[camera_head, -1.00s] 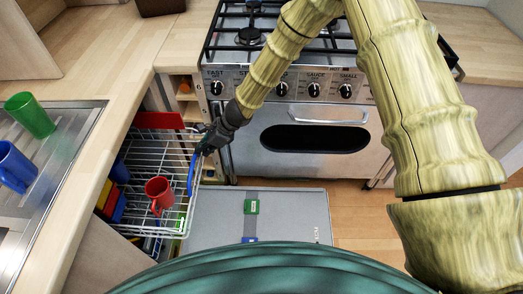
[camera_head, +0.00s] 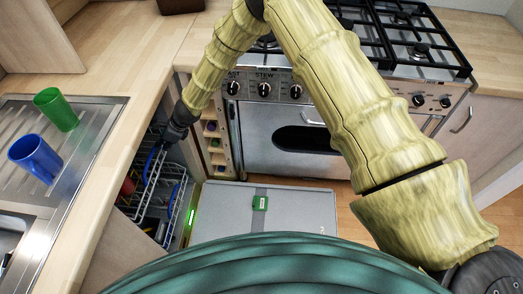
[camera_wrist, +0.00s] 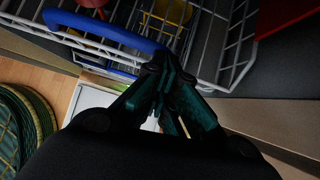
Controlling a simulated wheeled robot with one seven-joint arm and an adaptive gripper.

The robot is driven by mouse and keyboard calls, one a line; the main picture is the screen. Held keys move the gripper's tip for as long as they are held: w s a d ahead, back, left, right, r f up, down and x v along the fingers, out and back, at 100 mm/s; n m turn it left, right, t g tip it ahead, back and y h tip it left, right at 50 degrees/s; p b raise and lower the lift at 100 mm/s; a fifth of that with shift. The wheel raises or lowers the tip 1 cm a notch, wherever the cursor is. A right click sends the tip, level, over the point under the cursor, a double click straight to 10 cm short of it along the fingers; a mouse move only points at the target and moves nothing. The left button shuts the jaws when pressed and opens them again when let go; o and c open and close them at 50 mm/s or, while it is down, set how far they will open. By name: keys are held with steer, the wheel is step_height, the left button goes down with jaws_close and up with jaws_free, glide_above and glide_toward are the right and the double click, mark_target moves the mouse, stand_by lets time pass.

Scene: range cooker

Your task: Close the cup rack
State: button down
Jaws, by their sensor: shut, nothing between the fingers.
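The cup rack (camera_head: 150,175) is a white wire basket with a blue front handle, at the left under the counter in the head view. Most of it is hidden beneath the worktop. A red cup (camera_head: 127,186) shows in part there. My gripper (camera_head: 161,147) is at the blue handle, its fingers shut and empty. In the wrist view the shut fingers (camera_wrist: 172,80) are close beside the right end of the blue handle (camera_wrist: 100,28) of the cup rack (camera_wrist: 240,40); I cannot tell if they touch.
The grey dishwasher door (camera_head: 225,205) lies open. A lower rack with a blue handle (camera_head: 173,205) is below. A green cup (camera_head: 56,109) and a blue cup (camera_head: 36,156) stand on the drainer. The cooker (camera_head: 290,130) is to the right.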

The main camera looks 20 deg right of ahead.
steer(key=shift+w+a, duration=0.15)
steer(key=shift+a, duration=0.1)
steer(key=shift+r, duration=0.1)
steer(key=d+f+v, duration=0.1)
steer(key=d+v, duration=0.1)
steer(key=v, duration=1.1)
steer(key=shift+s+f, duration=0.25)
steer(key=shift+s, duration=0.05)
